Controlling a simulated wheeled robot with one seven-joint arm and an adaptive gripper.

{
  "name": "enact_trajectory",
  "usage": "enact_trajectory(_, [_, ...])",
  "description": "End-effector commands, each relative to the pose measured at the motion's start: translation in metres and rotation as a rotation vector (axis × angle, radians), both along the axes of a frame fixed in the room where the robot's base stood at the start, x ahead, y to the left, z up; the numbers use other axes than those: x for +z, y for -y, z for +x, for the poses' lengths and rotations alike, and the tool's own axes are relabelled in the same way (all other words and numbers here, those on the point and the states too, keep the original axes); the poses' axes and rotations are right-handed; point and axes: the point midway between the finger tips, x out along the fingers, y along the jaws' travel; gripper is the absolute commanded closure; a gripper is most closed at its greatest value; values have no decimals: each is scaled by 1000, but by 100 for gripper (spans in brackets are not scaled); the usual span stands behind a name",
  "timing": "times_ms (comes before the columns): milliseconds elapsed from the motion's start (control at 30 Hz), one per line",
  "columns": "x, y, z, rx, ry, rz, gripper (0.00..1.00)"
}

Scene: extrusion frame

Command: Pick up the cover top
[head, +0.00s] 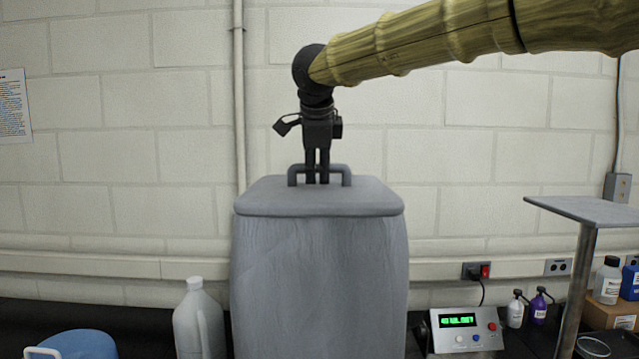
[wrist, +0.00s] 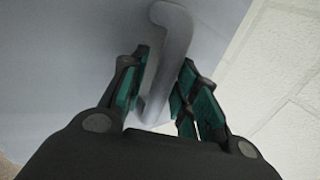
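The cover top (head: 318,200) is a grey lid with a raised bar handle (head: 346,176). It sits level on a tall grey bin (head: 318,285) in the middle of the head view. My gripper (head: 317,180) points straight down at the middle of the handle. In the wrist view the pale handle (wrist: 168,50) runs between the two teal-padded fingers of my gripper (wrist: 166,62). A gap shows between the right finger and the handle. The left finger is very close to it, and I cannot tell whether they touch. My gripper is open around the handle.
A control box (head: 466,330) with a green display is at right. A grey raised plate (head: 590,209) on a post stands farther right. A block wall is behind.

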Motion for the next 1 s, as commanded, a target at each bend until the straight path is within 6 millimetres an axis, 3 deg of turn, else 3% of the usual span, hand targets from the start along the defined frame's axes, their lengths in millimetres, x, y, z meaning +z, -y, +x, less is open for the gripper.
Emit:
enact_trajectory(200, [-2,1,1,-1,-1,-1,70])
enact_trajectory(367, [-2,1,0,-1,-1,0,100])
enact_trajectory(767, [0,1,0,-1,-2,0,100])
enact_trajectory(1000, [17,1,1,-1,0,2,100])
